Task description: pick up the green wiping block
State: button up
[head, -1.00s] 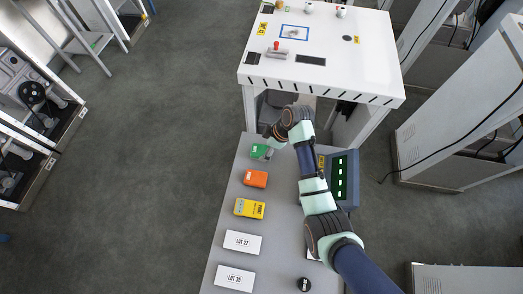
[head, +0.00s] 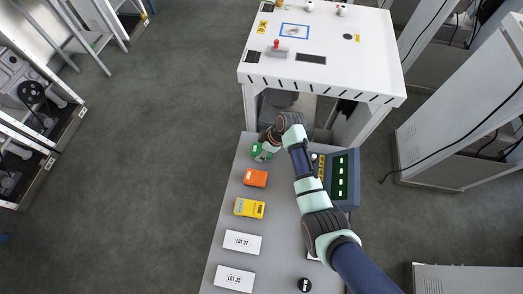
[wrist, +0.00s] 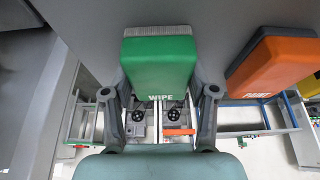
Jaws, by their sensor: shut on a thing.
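The green wiping block (wrist: 158,66), marked "WIPE" and with a pale grey strip along one edge, sits between the two fingers of my gripper (wrist: 160,92) in the wrist view. The fingers press on its two sides, so my gripper is shut on it. In the head view the green block (head: 258,153) is at the far left end of the grey bench (head: 228,205), partly hidden by my gripper (head: 264,147). I cannot tell whether it is clear of the bench top.
An orange block (head: 255,178) lies close by, also in the wrist view (wrist: 275,62). A yellow device (head: 249,208) and white lot cards (head: 242,242) lie nearer. A dark panel with green lights (head: 342,178) stands at right. A white table (head: 350,70) stands behind.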

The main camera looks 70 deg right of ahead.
aim_at(261, 150)
notch_tip(261, 150, up, 20)
jog(key=shift+p, duration=1.1)
